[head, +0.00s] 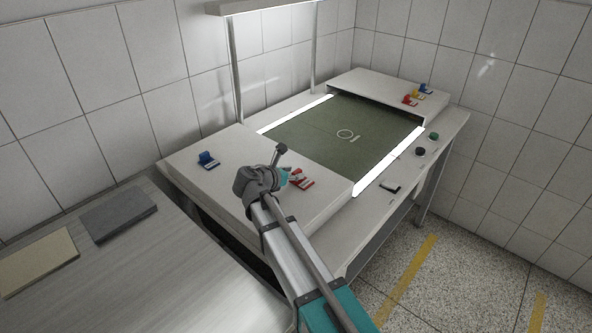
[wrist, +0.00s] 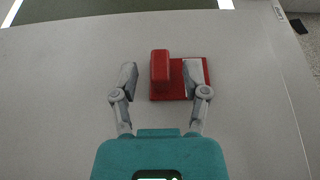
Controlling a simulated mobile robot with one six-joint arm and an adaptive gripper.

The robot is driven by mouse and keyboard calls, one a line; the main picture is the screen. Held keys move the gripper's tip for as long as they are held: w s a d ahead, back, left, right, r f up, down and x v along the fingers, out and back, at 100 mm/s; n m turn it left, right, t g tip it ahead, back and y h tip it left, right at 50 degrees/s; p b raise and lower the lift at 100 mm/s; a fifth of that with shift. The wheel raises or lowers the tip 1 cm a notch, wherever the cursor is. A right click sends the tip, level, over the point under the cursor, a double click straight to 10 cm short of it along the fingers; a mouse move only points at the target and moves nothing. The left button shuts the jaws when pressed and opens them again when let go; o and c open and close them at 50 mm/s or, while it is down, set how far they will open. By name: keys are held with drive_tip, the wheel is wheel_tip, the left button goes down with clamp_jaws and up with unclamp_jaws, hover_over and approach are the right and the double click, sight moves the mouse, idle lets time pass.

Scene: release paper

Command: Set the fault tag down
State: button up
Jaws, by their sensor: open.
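A red tag (wrist: 181,77), a flat plate with a raised block at its left, lies on the pale raised surface in the wrist view. My gripper (wrist: 160,80) is open, with one finger left of the block and the other over the right part of the plate. A gap shows between the left finger and the block. In the head view the red tag (head: 303,181) shows just right of my gripper (head: 287,177), which hides part of it. I cannot tell whether a finger touches the plate.
A blue tag (head: 208,160) stands on the same near platform (head: 235,185). A dark green panel (head: 320,140) with a ring mark lies between bright strips. Red, yellow and blue tags (head: 416,93) stand on the far platform (head: 370,88).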

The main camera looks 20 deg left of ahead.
drive_tip(key=p+v, duration=0.3)
drive_tip(key=v, duration=0.5)
drive_tip(key=shift+r, duration=0.2)
drive_tip(key=shift+v, duration=0.8)
drive_tip(key=shift+f, duration=0.1)
